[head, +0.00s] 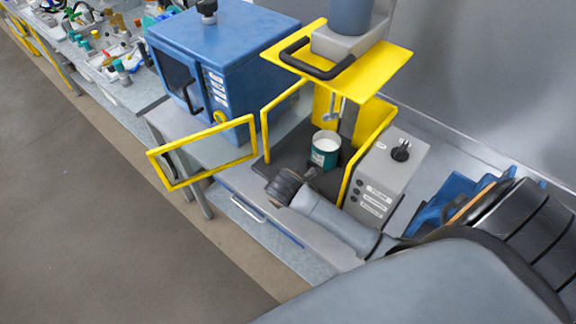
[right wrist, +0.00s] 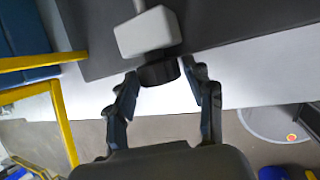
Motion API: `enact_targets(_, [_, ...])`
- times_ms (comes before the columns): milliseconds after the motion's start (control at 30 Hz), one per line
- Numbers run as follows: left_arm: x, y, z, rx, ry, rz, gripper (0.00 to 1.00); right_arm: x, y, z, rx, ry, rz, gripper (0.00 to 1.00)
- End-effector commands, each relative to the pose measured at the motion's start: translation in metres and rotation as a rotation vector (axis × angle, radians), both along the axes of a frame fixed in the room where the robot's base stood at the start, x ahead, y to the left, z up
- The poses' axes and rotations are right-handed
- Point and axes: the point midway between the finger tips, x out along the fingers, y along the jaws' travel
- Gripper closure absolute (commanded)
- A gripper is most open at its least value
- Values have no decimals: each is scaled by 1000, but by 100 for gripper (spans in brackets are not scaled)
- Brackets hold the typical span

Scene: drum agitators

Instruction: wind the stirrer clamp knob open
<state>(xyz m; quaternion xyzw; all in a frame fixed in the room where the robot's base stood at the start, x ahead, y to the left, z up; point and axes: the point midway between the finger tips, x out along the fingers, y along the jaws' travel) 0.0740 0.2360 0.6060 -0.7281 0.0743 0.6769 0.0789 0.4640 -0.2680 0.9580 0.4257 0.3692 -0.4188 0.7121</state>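The stirrer stands in a yellow frame (head: 388,54), with a green-and-white can (head: 325,147) on its dark base. In the right wrist view, the black clamp knob (right wrist: 159,72) sits on a light grey block (right wrist: 148,32) with a rod. My right gripper (right wrist: 166,76) is open. Its fingertips are on either side of the knob, with visible gaps, so it is not closed on it. In the head view, my right gripper (head: 311,174) is just in front of the can; the clamp knob cannot be made out there. My left gripper is not in view.
A grey control box (head: 378,187) with a black dial (head: 402,150) stands right of the stirrer. An open yellow door frame (head: 205,151) sticks out at the front left. A blue oven (head: 222,55) stands to the left. Floor is clear in front of the bench.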

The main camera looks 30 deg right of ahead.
Motion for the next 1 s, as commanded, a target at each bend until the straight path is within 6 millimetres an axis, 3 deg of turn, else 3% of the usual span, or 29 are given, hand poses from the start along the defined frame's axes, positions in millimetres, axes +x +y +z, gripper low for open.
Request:
enact_targets(33, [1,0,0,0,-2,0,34,0,0,0,0,0,0,64])
enact_targets(167, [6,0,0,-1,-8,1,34,0,0,0,0,0,0,88])
enact_targets(567, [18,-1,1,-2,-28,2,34,3,0,2,-28,83,-1,88])
enact_targets(1000, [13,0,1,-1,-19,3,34,9,1,2,-125,387,-3,88])
